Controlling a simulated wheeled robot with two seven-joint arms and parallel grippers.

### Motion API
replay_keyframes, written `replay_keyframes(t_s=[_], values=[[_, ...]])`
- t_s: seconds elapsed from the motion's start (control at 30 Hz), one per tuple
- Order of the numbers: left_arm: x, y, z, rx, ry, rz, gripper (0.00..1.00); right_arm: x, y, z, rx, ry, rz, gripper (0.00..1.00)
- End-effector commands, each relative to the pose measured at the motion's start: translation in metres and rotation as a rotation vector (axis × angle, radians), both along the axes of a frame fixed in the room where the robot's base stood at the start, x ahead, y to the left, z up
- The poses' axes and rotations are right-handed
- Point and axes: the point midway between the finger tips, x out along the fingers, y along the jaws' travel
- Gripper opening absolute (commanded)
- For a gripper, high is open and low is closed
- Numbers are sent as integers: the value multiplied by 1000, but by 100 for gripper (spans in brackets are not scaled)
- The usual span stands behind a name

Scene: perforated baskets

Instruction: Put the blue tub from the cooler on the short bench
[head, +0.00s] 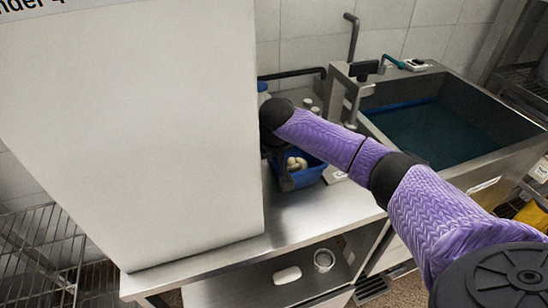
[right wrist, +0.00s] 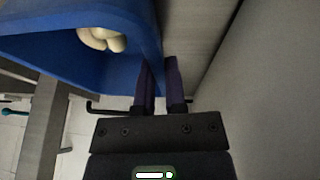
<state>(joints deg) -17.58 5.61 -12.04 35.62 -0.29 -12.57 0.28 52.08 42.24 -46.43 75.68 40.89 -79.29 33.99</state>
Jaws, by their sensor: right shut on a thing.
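The blue tub (head: 311,176) is at the steel bench (head: 300,212), just right of a tall white box. It holds pale rounded items (head: 296,163). I cannot tell whether the tub touches the bench. My left gripper is out of view.
The tall white box (head: 130,130) stands close left of the tub. A sink (head: 440,130) with dark teal water is on the right. Small bottles (head: 310,104) stand behind the tub. A glass jar (head: 324,260) and a white item (head: 287,275) sit on the lower shelf.

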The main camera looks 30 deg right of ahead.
Motion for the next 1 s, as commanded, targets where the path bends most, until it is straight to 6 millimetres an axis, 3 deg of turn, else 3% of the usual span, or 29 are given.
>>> replay_keyframes(t_s=[0.3, 0.33, 0.5, 0.8, 1.0], values=[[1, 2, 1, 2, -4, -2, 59, 0, 0, -1, 0, -2, 1, 0], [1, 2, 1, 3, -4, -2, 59, 0, 0, -2, 0, -2, 1, 18], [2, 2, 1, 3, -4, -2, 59, 0, 0, -1, 0, -2, 1, 49], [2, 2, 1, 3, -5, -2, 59, 0, 0, 2, -1, -3, 0, 49], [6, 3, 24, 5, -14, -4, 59, -14, 8, 46, 0, -7, 2, 49]])
